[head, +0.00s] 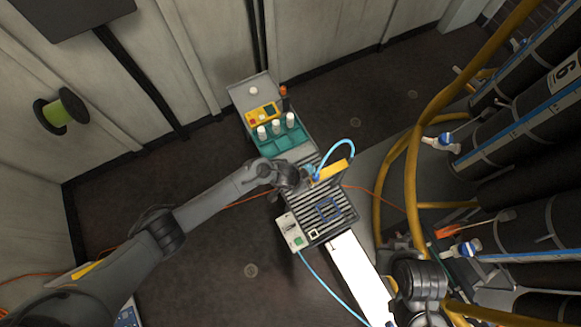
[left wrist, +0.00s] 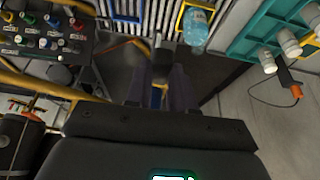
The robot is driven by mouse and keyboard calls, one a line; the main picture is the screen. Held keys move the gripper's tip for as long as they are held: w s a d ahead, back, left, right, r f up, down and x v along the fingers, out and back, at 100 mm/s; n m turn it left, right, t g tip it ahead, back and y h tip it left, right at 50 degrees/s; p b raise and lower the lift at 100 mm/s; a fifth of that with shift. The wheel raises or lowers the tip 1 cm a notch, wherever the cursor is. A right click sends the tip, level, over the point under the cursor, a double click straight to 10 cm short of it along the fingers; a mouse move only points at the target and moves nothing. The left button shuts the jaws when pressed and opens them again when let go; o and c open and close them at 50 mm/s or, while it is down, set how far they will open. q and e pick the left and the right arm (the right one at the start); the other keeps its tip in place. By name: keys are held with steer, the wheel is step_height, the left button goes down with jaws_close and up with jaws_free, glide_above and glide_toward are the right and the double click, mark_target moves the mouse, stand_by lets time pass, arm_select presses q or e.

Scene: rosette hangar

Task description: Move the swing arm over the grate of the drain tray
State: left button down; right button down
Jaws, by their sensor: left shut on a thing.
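The drain tray's slatted grate (head: 318,205) lies in the middle of the head view; its slats also show at the top of the left wrist view (left wrist: 140,10). A yellow bar (head: 332,170), seemingly the swing arm, lies over the grate's upper right part, with a light blue hose looping above it. My left gripper (head: 306,179) is at the bar's left end. In the left wrist view my left gripper (left wrist: 165,80) is shut around a small grey part; the exact contact is dark and partly hidden.
A teal rack (head: 278,140) with white-capped bottles stands above the tray. A pale blue bottle (left wrist: 196,28) is close to my left fingers. A white box (head: 291,232) with a green button adjoins the grate. Yellow pipes (head: 412,180) and dark cylinders stand at right.

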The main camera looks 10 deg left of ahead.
arm_select(q)
steer(key=shift+d, duration=0.1)
arm_select(e)
steer(key=shift+w+a, duration=0.1)
steer(key=shift+a, duration=0.15)
arm_select(q)
steer(key=shift+s, duration=0.1)
steer(key=c, duration=1)
jaws_free()
steer(key=shift+o, duration=0.2)
steer(key=shift+s+a+r, duration=0.15)
steer(key=shift+a+r, duration=0.05)
steer(key=shift+r, duration=0.45)
steer(key=p+v, duration=0.2)
steer(key=v, duration=0.7)
steer(key=shift+r, duration=0.2)
arm_select(e)
step_height(320, 180, up, 2)
steer(key=shift+r, duration=0.1)
arm_select(q)
steer(key=shift+s, duration=0.1)
